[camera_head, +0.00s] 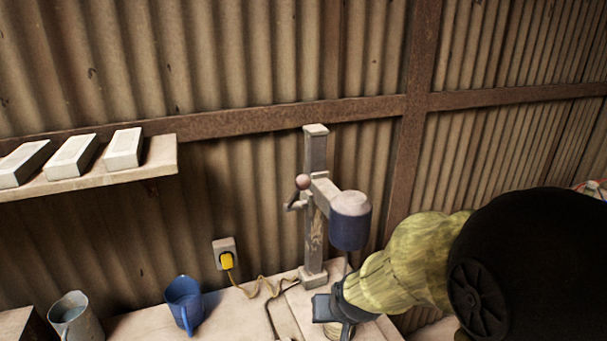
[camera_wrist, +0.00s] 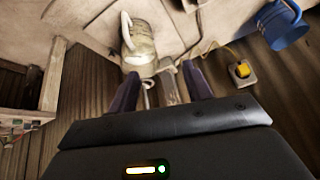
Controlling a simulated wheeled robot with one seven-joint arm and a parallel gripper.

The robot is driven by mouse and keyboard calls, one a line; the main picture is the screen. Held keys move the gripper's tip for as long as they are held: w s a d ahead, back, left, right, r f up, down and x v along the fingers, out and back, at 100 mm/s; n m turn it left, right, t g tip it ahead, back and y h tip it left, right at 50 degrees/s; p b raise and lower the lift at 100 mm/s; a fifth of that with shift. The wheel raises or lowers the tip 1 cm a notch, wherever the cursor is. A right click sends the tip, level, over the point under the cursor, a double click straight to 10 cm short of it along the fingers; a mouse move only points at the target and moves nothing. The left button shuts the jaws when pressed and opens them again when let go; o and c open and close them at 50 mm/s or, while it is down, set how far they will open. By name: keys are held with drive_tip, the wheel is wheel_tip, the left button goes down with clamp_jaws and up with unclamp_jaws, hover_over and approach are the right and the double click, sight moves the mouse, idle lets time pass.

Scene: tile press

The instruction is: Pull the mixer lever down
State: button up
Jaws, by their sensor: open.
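The mixer stands against the wall in the head view, with a pale upright post (camera_head: 315,238) and a dark blue motor head (camera_head: 350,222). Its lever, with a reddish ball knob (camera_head: 302,182), sticks out at the post's left side, above the middle. My gripper (camera_head: 328,308) is low in front of the mixer, below the motor head and well below the lever. In the wrist view my gripper (camera_wrist: 158,82) has its two dark fingers apart, with nothing held between them. A pale container with a handle (camera_wrist: 143,45) lies beyond the fingertips. The lever is not clear in the wrist view.
A blue mug (camera_head: 184,303) and a grey pitcher (camera_head: 71,317) stand on the bench at left. A yellow plug (camera_head: 227,260) sits in a wall socket, its cord running toward the mixer. A shelf (camera_head: 120,180) with white blocks is at upper left.

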drive_tip(key=w+a+r+t+p, duration=0.3)
drive_tip(key=w+a+r+t, duration=0.1)
drive_tip(key=w+a+r, duration=0.4)
drive_tip(key=m+t+h+p, duration=0.3)
drive_tip(key=m+h+p, duration=0.4)
drive_tip(key=h, duration=0.6)
approach(298, 185)
drive_tip(key=s+a+n, duration=0.1)
drive_tip(key=s+a, duration=0.3)
drive_tip(key=s, duration=0.1)
drive_tip(key=shift+w+d+p, duration=0.15)
drive_tip(key=shift+d+p, duration=0.15)
drive_tip(key=shift+p, duration=0.1)
drive_tip(key=shift+w, duration=0.1)
drive_tip(key=shift+t, duration=0.3)
drive_tip(key=p+x, duration=0.3)
drive_tip(key=x, duration=0.5)
drive_tip(key=p+x, duration=0.3)
drive_tip(key=x, duration=0.6)
drive_tip(key=shift+w+d+f+p, duration=0.1)
drive_tip(key=shift+w+f+p, duration=0.1)
drive_tip(key=shift+f+p, duration=0.1)
